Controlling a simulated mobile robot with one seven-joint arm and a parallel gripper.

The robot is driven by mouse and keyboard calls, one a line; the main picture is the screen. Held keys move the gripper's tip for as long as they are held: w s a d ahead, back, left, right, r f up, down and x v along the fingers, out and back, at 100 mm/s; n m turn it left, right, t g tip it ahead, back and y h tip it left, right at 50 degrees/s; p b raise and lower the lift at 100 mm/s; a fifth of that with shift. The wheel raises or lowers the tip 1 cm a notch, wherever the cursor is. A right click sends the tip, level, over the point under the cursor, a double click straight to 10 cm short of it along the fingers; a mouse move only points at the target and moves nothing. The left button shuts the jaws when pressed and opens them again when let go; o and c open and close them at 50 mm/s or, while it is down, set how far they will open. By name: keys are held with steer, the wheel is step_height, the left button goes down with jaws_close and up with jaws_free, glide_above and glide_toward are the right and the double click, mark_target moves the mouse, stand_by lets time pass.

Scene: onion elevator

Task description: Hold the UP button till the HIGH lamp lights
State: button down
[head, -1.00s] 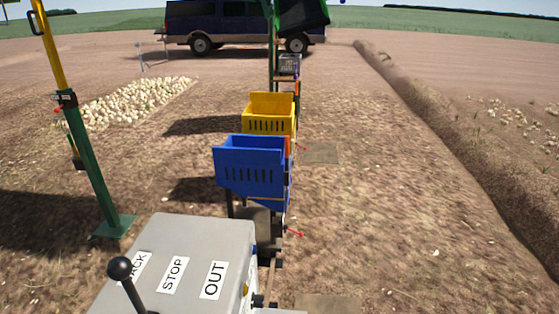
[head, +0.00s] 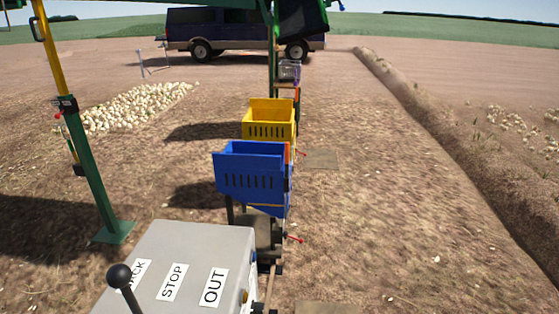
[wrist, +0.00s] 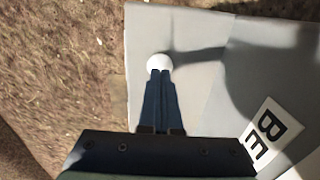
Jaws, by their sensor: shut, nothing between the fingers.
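My gripper (wrist: 160,74) shows in the wrist view with its two dark fingers together and nothing between them. Its tips are at a white round button or lamp (wrist: 159,61) on a grey panel (wrist: 190,100). The tips overlap its lower edge in the picture; I cannot tell whether they touch it. No UP or HIGH label is readable, so I cannot tell which control this is or whether any lamp is lit. A partly cut-off label starting "BE" (wrist: 268,138) is at the lower right. My gripper is not in the head view.
In the head view, a grey control box (head: 200,240) carries STOP and OUT labels and a black-knobbed lever (head: 119,276). Beyond it stand a blue crate (head: 250,178) and a yellow crate (head: 268,122). A green-and-yellow post (head: 95,180) stands left. Open soil lies right.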

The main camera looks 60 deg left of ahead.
steer(key=shift+f, duration=0.25)
stand_by(0.3)
steer(key=shift+f+b, duration=0.85)
steer(key=shift+f, duration=0.05)
steer(key=shift+r, duration=0.1)
step_height(320, 180, up, 7)
steer(key=p, duration=0.7)
steer(key=shift+r+p, duration=0.15)
steer(key=shift+p, duration=0.25)
steer(key=shift+f, duration=0.2)
stand_by(0.3)
